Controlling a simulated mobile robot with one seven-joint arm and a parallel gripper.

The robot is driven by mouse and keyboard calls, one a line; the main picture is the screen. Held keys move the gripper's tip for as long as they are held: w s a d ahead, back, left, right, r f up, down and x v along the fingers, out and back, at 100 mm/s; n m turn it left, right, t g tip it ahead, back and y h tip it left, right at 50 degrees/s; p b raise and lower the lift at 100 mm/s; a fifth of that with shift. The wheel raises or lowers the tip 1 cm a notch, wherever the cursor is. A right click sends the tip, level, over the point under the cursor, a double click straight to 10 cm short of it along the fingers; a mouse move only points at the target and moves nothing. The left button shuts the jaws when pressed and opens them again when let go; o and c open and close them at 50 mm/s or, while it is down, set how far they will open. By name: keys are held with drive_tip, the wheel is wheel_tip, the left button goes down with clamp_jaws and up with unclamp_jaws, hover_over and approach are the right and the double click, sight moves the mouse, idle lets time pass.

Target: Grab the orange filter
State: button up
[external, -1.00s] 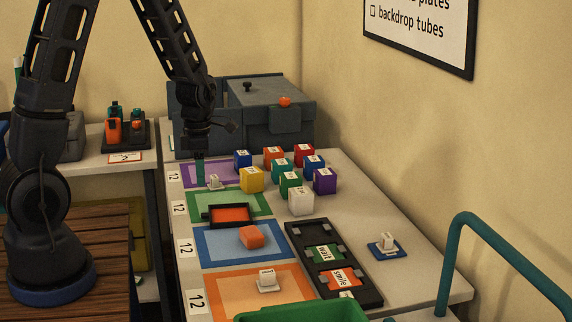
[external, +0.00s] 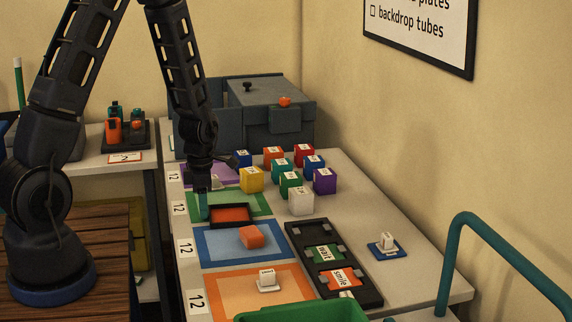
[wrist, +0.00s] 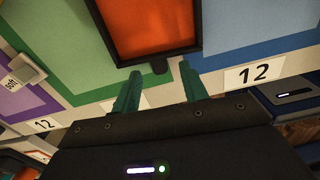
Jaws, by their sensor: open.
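The orange filter (external: 231,215) is an orange pane in a black frame. It lies on the green mat (external: 258,200). In the wrist view the filter (wrist: 152,22) fills the upper middle, with a small dark tab (wrist: 160,67) on its near edge. My gripper (external: 203,212) is just left of the filter, low over the green mat. In the wrist view my gripper (wrist: 158,82) has its two teal fingers apart, on either side of the tab's line. The fingers look empty; I cannot tell whether they touch the tab.
A blue mat (external: 210,243) with an orange block (external: 251,237) lies in front of the filter. Several coloured cubes, including a yellow one (external: 251,180), stand behind and right. A black rack (external: 312,272) and green bin (external: 305,313) are nearer. The table's right side is mostly clear.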

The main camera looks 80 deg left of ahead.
drive_tip(key=shift+f, duration=0.85)
clamp_jaws()
drive_tip(key=shift+r, duration=0.15)
